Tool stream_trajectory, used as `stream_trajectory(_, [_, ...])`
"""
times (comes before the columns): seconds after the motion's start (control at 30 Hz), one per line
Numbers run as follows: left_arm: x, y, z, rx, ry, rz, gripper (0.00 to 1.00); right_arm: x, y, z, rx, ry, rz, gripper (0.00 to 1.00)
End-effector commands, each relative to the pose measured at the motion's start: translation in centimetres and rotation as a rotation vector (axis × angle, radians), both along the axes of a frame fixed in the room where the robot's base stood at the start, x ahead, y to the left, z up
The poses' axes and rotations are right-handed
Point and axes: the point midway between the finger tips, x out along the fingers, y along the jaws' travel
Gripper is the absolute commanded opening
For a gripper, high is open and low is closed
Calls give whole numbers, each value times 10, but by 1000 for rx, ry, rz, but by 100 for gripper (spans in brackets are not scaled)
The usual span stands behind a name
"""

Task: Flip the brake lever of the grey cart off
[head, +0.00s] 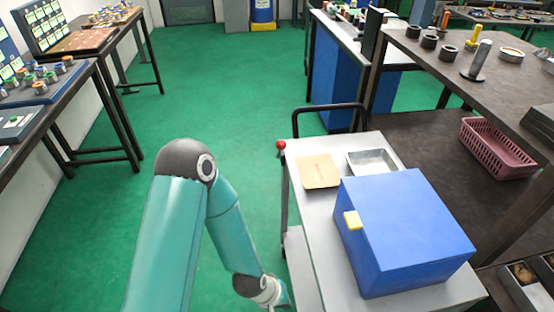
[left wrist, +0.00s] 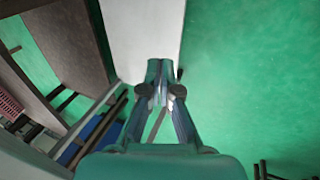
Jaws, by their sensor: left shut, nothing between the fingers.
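The grey cart (head: 318,222) stands right of centre in the head view, with a black push handle at its far end. A red knob (head: 281,145) sits at its far left corner on a dark upright; I cannot tell whether it belongs to the brake lever. My left arm reaches down to the cart's near left side, its gripper mostly cut off by the bottom edge. In the left wrist view my left gripper (left wrist: 160,68) is shut and empty, its tips over the edge of a pale grey surface (left wrist: 142,28), likely the cart. A small dark piece shows right beside the tips. My right gripper is out of view.
The cart carries a blue box (head: 410,225) with a yellow tab, a tan plate (head: 319,171) and a metal tray (head: 373,160). A dark bench (head: 460,100) stands close on the right, with a pink basket (head: 497,148) on its lower shelf. Green floor left of the cart is clear.

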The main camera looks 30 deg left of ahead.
Motion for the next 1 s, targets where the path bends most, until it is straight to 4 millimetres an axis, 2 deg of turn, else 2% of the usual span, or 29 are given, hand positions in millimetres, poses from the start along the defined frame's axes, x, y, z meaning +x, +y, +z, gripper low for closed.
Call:
stream_trajectory(0.03, [25, 9, 0, -16, -44, 147, 0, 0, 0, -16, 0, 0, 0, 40])
stream_trajectory(0.07, [39, 16, 5, -34, -65, 252, 0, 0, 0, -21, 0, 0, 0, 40])
stream_trajectory(0.2, [104, 49, 43, -204, -195, 780, 0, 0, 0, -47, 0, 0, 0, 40])
stream_trajectory(0.3, [141, 76, 80, -409, -293, 1141, 0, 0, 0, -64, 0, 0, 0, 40])
stream_trajectory(0.4, [166, 101, 121, -664, -374, 1450, 0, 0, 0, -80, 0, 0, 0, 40])
stream_trajectory(0.5, [180, 123, 158, -929, -428, 1678, 0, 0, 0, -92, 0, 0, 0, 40])
stream_trajectory(0.6, [185, 140, 188, -1159, -454, 1829, 0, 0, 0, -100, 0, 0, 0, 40])
stream_trajectory(0.7, [187, 151, 208, -1323, -462, 1914, 0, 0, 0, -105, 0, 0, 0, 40])
stream_trajectory(0.83, [187, 157, 220, -1426, -462, 1960, 0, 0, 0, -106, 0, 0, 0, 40])
stream_trajectory(1.0, [187, 158, 222, -1439, -459, 1967, 0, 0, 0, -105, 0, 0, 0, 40])
